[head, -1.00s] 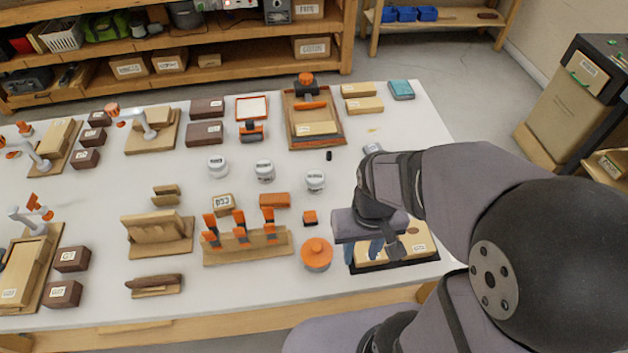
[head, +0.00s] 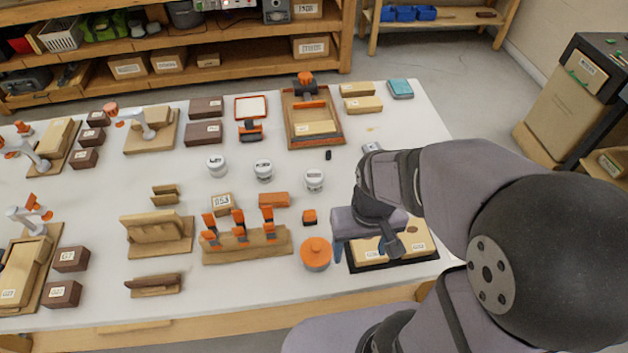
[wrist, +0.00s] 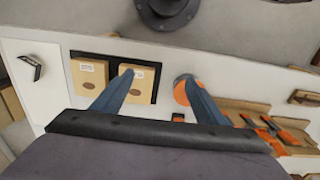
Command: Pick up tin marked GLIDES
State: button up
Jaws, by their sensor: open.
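Three round white tins with dark lettering stand in a loose row mid-table in the head view: a left tin (head: 216,166), a middle tin (head: 263,171) and a right tin (head: 314,181). Their lettering is too small to read, so I cannot tell which is marked GLIDES. My gripper (head: 365,249) is open and empty, in front and to the right of the tins, above the near right part of the table. In the wrist view my gripper (wrist: 159,78) shows both fingers spread with nothing between them. I see no white tin in that view.
A black tray (head: 372,265) with labelled wooden blocks lies under my gripper. A round orange-topped container (head: 316,252) stands just left of it. A wooden rack (head: 246,246) with orange-handled pieces stands in front of the tins. A small orange block (head: 309,217) lies near the right tin.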

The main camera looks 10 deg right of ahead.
jog(key=w+d+t, duration=0.1)
jog(key=w, duration=0.2)
jog(key=w+d+f+t+b, duration=0.1)
jog(key=w, duration=0.3)
jog(key=w+d+f+n+t+h, duration=0.1)
jog(key=w+d, duration=0.1)
jog(key=w, duration=0.2)
jog(key=shift+f, duration=0.2)
jog(key=w+f+n+t+b, duration=0.1)
jog(key=w+t+b, duration=0.15)
jog(key=w, duration=0.65)
jog(key=n+t+y+b, duration=0.1)
jog(key=n+t+y, duration=0.4)
jog(key=y, duration=0.4)
send_over(307, 174)
jog(key=d, duration=0.2)
jog(key=shift+d+f, duration=0.1)
jog(key=shift+f, duration=0.25)
jog(key=shift+s+a+r, duration=0.1)
jog(key=shift+a, duration=0.25)
jog(key=shift+f, duration=2.45)
notch_tip(307, 174, down, 2)
jog(key=shift+f, duration=0.1)
jog(key=shift+w+a+f+n+y, duration=0.3)
jog(key=shift+w+a, duration=0.35)
jog(key=shift+w, duration=0.1)
jog(key=shift+w+a+f, duration=0.2)
jog(key=shift+w+a, duration=0.05)
jog(key=shift+w, duration=0.15)
jog(key=shift+c, duration=0.2)
